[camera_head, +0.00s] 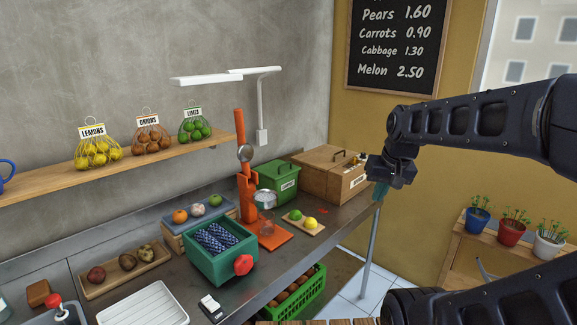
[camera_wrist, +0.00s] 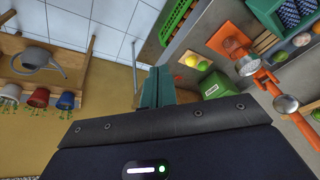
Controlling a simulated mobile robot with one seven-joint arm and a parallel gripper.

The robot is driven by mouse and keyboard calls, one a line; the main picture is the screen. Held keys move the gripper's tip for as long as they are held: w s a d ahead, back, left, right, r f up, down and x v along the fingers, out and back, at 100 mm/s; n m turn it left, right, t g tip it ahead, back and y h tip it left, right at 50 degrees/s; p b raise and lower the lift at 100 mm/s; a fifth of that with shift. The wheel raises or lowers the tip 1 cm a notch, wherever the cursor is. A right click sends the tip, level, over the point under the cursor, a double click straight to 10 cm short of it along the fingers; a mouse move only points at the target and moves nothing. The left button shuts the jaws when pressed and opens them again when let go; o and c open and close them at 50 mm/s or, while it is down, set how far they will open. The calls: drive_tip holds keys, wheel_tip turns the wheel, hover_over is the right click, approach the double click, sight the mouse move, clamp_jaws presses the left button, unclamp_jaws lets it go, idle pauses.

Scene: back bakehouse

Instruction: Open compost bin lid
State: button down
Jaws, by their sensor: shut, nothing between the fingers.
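A green lidded bin (camera_head: 275,184) with a handle on top and a white label stands at the back of the steel counter, against the wall. Its lid looks closed. The label is too small to read, so I cannot confirm it is the compost bin. It also shows in the wrist view (camera_wrist: 214,85), just right of my fingers. My gripper (camera_head: 379,191) is shut and empty, with teal fingers, at the counter's right end. It is right of the bin, apart from it, beyond a wooden box. My fingers also show in the wrist view (camera_wrist: 158,88).
The wooden box (camera_head: 318,176) with a handled lid and label stands between the bin and my gripper. An orange juice press (camera_head: 246,180) stands left of the bin. A small board (camera_head: 313,231) with a lime and a lemon lies in front. Potted seedlings (camera_head: 513,226) stand right.

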drive_tip(key=w+a+f+m+g+y, duration=0.1)
drive_tip(key=w+a+f+m+y, duration=0.2)
drive_tip(key=w+a, duration=0.4)
drive_tip(key=w+a+f+m+g+y, duration=0.1)
drive_tip(key=w+a+f+m+y, duration=0.15)
drive_tip(key=w+a+y, duration=0.45)
drive_tip(key=w+a+f+m+g+y, duration=0.1)
drive_tip(key=w+a+m+y, duration=0.3)
drive_tip(key=w, duration=0.5)
drive_tip(key=w+d+f+m+t, duration=0.1)
drive_tip(key=w+f+m+t, duration=0.4)
drive_tip(key=w, duration=0.3)
drive_tip(key=w+d+f+m+t+h, duration=0.1)
drive_tip(key=w+d+f+m+t, duration=0.1)
drive_tip(key=w+f+m+t, duration=0.35)
drive_tip(key=w+d+f+m+t, duration=0.15)
drive_tip(key=w+m+t, duration=0.25)
drive_tip(key=w+m, duration=0.4)
drive_tip(key=w+a+r+n, duration=0.1)
drive_tip(key=w+a, duration=0.6)
drive_tip(key=w, duration=0.1)
drive_tip(key=shift+a, duration=0.2)
drive_tip(key=shift+r+g, duration=0.15)
drive_tip(key=shift+g, duration=0.1)
drive_tip(key=shift+r+g, duration=0.3)
drive_tip(key=shift+r, duration=0.15)
